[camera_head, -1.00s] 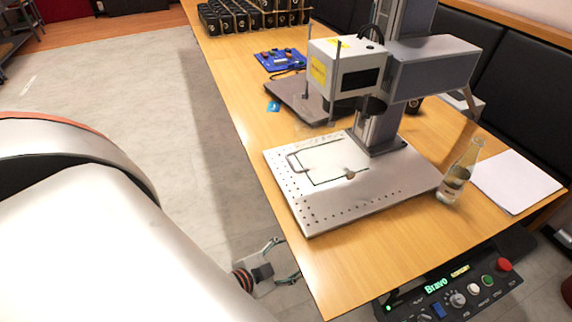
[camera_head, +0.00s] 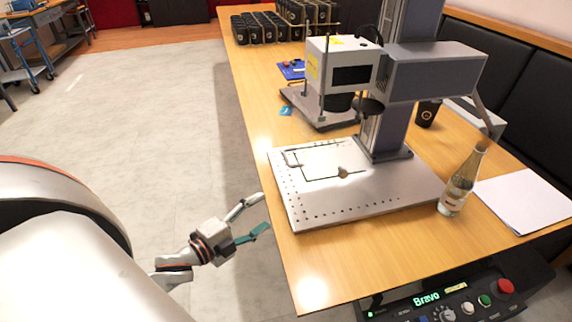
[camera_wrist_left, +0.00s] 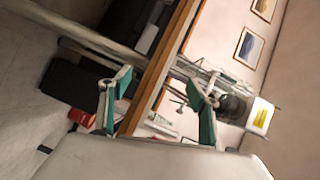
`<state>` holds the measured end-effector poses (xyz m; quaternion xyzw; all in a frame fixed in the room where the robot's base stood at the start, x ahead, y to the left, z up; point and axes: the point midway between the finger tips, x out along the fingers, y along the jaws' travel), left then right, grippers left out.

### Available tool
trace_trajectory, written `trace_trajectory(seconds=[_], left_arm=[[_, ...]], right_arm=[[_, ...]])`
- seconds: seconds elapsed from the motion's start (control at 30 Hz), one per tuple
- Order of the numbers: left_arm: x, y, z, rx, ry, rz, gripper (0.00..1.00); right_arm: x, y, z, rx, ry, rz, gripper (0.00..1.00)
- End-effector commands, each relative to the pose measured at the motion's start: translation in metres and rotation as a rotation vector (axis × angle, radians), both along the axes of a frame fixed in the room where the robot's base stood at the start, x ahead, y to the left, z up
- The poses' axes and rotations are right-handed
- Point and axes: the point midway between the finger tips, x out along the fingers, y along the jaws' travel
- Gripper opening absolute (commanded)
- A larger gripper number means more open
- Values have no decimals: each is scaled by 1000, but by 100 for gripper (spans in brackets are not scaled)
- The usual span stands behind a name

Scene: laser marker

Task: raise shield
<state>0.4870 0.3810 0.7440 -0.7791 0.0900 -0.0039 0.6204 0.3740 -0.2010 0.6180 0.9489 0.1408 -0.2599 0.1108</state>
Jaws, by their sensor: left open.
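The laser marker (camera_head: 422,70) stands on the table, its white head (camera_head: 342,66) above a perforated metal base plate (camera_head: 345,212). A thin dark outline and a small bent handle (camera_head: 291,158) show on the plate. I cannot clearly make out a shield; it may be transparent. In the left wrist view, a clear, faintly edged shape (camera_wrist_left: 208,72) is near the marker head (camera_wrist_left: 261,116). My left gripper (camera_head: 264,211) is open and empty, just left of the table edge and the base plate, touching neither. My right gripper is not in view.
A glass bottle (camera_head: 459,188) and white paper (camera_head: 524,203) are right of the plate. A dark cup (camera_head: 427,113) stands behind. A control box (camera_head: 440,302) with a red button is at the front edge.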

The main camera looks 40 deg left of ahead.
Motion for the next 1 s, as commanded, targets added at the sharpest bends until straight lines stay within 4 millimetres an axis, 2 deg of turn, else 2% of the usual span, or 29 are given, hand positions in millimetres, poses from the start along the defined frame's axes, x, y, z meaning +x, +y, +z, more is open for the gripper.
trace_trajectory(seconds=[0.03, 0.2, 0.3, 0.4, 0.5, 0.6, 0.77, 1.0], left_arm=[[8, 14, 1, 141, -55, -41, 62], [38, 41, 55, 676, -319, -196, 62], [49, 45, 81, 1011, -484, -298, 62], [55, 43, 98, 1298, -632, -392, 62], [58, 40, 109, 1497, -741, -457, 62], [59, 37, 117, 1604, -804, -489, 62], [66, 30, 123, 1646, -834, -498, 62], [93, 6, 122, 1641, -832, -498, 62]], right_arm=[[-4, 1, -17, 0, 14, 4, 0], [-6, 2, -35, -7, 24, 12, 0], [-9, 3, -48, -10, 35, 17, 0], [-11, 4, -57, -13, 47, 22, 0], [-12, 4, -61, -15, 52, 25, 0], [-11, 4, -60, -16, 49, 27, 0], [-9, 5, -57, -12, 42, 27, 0], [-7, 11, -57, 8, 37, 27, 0]])
